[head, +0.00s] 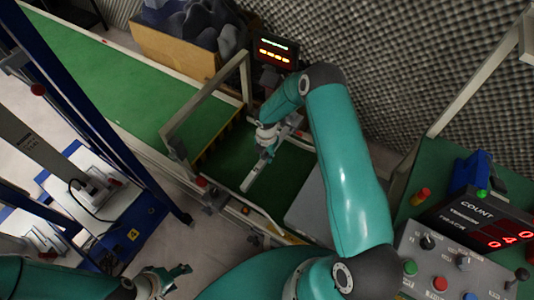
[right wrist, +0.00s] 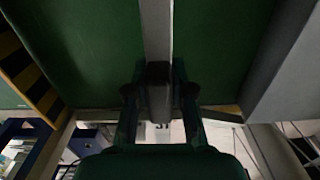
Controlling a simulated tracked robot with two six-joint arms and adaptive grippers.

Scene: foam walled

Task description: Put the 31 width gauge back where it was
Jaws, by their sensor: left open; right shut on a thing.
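The width gauge is a long pale grey bar (head: 252,177) in the head view, slanting over the green belt. My right gripper (head: 267,142) is shut on it near its upper end. In the right wrist view the bar (right wrist: 157,30) runs up from between the fingers (right wrist: 158,92), with a dark block at the grip; a mark below it is partly hidden and hard to read. I cannot tell whether the bar touches the belt. My left gripper (head: 172,281) is open and empty at the bottom left, well away from the gauge.
The green conveyor belt (head: 90,70) has a pale guard frame (head: 205,92) and a yellow-black striped edge (head: 217,142). A grey box (head: 310,205) stands beside my right arm. A control panel (head: 460,262) is at right, a blue rack (head: 115,140) at left.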

